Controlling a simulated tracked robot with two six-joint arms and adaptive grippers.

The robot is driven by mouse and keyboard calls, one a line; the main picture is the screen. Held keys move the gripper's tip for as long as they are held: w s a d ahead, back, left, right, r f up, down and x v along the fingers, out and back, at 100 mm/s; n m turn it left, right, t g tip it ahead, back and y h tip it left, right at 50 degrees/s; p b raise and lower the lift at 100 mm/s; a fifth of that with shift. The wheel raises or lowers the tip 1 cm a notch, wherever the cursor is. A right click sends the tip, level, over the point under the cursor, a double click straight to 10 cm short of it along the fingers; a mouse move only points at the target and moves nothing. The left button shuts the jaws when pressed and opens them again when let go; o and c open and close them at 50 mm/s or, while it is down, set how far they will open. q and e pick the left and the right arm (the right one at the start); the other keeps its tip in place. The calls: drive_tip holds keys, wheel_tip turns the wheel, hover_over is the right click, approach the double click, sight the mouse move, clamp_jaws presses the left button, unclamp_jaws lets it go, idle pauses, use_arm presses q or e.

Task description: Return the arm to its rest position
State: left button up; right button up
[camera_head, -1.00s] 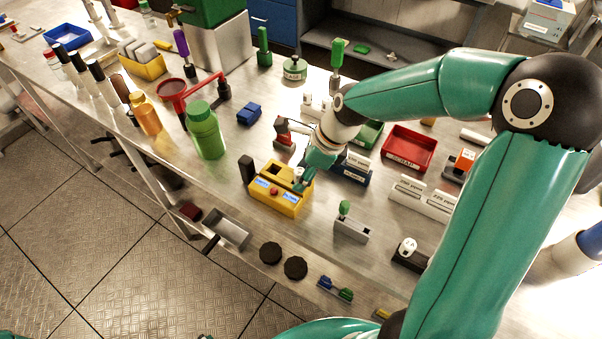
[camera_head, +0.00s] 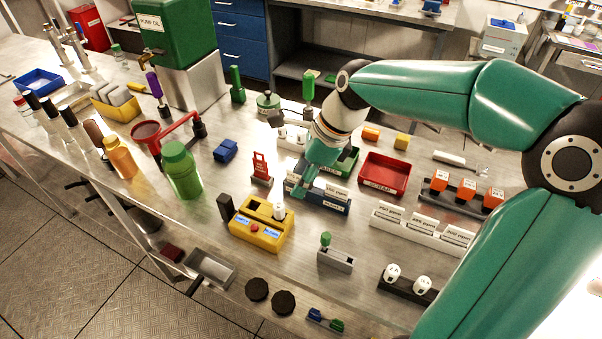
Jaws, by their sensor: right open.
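My right arm, teal with a white and dark wrist, comes in from the right. Its right gripper (camera_head: 305,187) is open and empty, pointing down over the blue rack (camera_head: 330,205) of labelled blocks. It is to the upper right of the yellow device (camera_head: 262,236) with two small blue screens and a red button. A small white piece (camera_head: 279,210) stands in that device, apart from the gripper. The exact gap between the fingers and the rack is unclear. My left gripper is out of view.
A red tray (camera_head: 385,174) and a white labelled rack (camera_head: 420,229) lie right of the gripper. A green-topped block (camera_head: 335,257) stands in front. A red stand (camera_head: 261,168) and green bottle (camera_head: 181,171) are to the left.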

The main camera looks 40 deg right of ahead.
drive_tip(key=shift+s+d+r, duration=0.1)
drive_tip(key=shift+r, duration=0.35)
drive_tip(key=shift+r, duration=0.1)
